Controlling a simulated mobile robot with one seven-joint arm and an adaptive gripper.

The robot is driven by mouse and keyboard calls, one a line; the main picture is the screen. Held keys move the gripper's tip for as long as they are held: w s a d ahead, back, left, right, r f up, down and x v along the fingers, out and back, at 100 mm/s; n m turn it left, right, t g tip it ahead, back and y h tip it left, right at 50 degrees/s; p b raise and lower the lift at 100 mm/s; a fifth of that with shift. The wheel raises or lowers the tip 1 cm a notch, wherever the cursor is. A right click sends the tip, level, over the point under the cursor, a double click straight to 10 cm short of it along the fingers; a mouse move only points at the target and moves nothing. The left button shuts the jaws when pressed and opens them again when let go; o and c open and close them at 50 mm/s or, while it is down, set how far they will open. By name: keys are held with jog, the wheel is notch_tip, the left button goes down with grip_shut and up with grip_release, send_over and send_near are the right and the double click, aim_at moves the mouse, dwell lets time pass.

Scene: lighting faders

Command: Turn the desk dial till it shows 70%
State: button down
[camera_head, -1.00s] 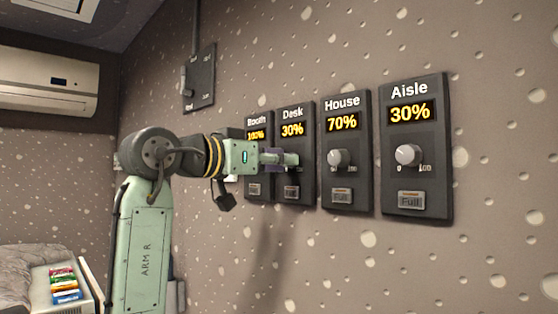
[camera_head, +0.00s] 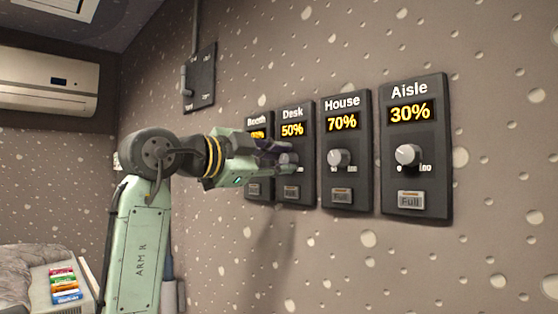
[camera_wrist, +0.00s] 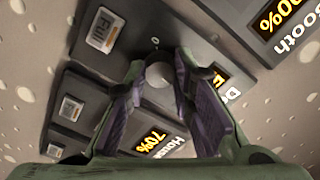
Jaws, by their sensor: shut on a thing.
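The Desk panel (camera_head: 294,108) is on the wall between the Booth and House panels, and its display (camera_head: 292,130) reads 50%. My gripper (camera_head: 284,158) is at the Desk panel and covers its dial in the head view. In the wrist view the round grey dial (camera_wrist: 159,75) sits between the two fingers of my gripper (camera_wrist: 158,80), which are shut on it. The Desk label and display are partly hidden behind a finger there.
The House panel (camera_head: 342,182) to the right reads 70%, and the Aisle panel (camera_head: 433,150) reads 30%. The Booth panel (camera_head: 257,116) is close on the left, partly hidden by my gripper. A grey switch box (camera_head: 200,80) is above my arm.

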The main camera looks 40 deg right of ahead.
jog(key=m, duration=0.4)
jog(key=shift+m, duration=2.2)
jog(key=c, duration=1.4)
grip_release()
jog(key=shift+o, duration=0.2)
jog(key=a, duration=1.2)
jog(key=shift+s, duration=0.45)
